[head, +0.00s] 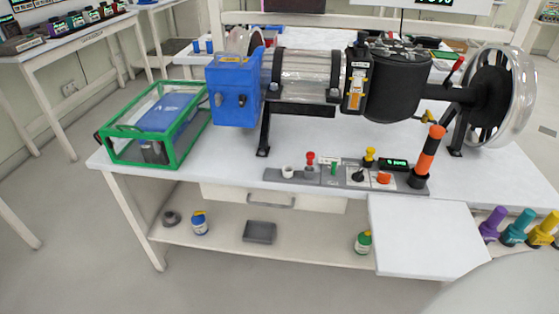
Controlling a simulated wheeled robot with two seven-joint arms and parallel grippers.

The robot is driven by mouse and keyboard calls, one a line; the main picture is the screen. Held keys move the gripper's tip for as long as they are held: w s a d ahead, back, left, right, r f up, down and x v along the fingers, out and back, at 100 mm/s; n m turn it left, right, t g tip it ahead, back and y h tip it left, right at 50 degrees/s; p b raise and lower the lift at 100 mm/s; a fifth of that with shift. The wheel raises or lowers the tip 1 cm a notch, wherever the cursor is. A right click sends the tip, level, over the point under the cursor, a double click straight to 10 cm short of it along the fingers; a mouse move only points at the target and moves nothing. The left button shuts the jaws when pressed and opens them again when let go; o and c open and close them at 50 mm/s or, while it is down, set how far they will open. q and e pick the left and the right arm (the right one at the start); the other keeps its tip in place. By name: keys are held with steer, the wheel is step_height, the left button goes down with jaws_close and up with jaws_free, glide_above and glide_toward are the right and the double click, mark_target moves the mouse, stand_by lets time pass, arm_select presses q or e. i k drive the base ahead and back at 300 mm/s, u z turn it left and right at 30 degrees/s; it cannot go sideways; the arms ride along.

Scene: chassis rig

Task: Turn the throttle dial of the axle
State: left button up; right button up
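The axle rig (400,85) stands on a white table, with a blue box (236,92) at its left end, a clear ribbed cylinder, a black drum and a large wheel (490,97) at its right end. A grey control panel (345,176) lies along the table's front edge. It carries a white knob (288,171), a red-topped lever (310,159), a black-handled control (357,175), a yellow knob (369,155) and an orange round knob (383,178). I cannot tell which of these is the throttle dial. Neither of my grippers is in view.
A green-framed clear case (160,112) stands on the table's left. An orange and black post (428,155) rises at the panel's right end. A white board (425,235) juts out at the front right. The shelf below holds small items.

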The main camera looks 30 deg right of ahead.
mark_target(358, 176)
steer(key=u, duration=0.3)
steer(key=k, duration=0.7)
steer(key=z, duration=1.15)
steer(key=i, duration=0.45)
